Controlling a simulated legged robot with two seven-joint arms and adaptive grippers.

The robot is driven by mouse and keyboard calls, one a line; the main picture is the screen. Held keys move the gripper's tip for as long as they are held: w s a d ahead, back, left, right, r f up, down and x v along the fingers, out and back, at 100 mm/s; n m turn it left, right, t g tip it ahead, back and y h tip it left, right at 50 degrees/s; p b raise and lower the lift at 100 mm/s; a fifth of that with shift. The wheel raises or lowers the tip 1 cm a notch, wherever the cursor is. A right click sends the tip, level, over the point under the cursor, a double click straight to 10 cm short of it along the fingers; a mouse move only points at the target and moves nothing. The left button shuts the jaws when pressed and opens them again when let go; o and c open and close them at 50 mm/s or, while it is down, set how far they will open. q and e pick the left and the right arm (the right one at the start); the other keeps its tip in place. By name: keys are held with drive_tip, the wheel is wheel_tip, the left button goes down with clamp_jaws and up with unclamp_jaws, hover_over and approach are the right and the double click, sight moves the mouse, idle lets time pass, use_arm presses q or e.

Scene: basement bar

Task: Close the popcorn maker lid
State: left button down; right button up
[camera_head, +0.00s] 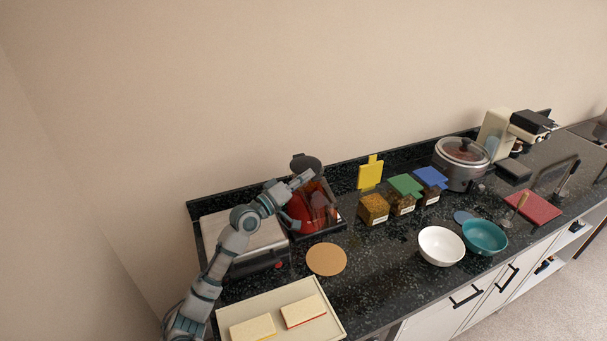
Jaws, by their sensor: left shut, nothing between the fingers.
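The popcorn maker (322,212) stands near the back of the dark counter, left of centre. It has a red body inside a see-through brownish housing. Its dark grey lid (304,162) appears raised and tilted up at the back of the maker. My left arm reaches in from the lower left. My left gripper (305,178) is shut and empty, just in front of and below the lid, over the top of the maker. I cannot tell whether it touches the lid. The arm and gripper hide part of the maker's left side. My right gripper is out of view.
A light flat-topped appliance (262,240) stands left of the maker. A round cork mat (326,259) and a tray (233,308) with two sponge-like blocks lie in front. Several seed containers (373,210) with coloured lids stand to the right, then bowls (441,245) and a cooker (461,165).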

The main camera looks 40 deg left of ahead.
use_arm(q)
drive_tip(key=shift+d+f, duration=0.1)
drive_tip(key=shift+f, duration=0.4)
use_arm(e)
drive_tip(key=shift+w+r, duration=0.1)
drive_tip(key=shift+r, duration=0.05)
use_arm(q)
drive_tip(key=shift+a+f, duration=0.2)
drive_tip(key=shift+a, duration=0.05)
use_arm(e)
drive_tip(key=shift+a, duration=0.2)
use_arm(q)
drive_tip(key=shift+s+f, duration=0.15)
drive_tip(key=shift+s, duration=0.05)
drive_tip(key=r+v, duration=0.1)
drive_tip(key=v, duration=1)
drive_tip(key=shift+s, duration=0.35)
drive_tip(key=shift+a, duration=0.1)
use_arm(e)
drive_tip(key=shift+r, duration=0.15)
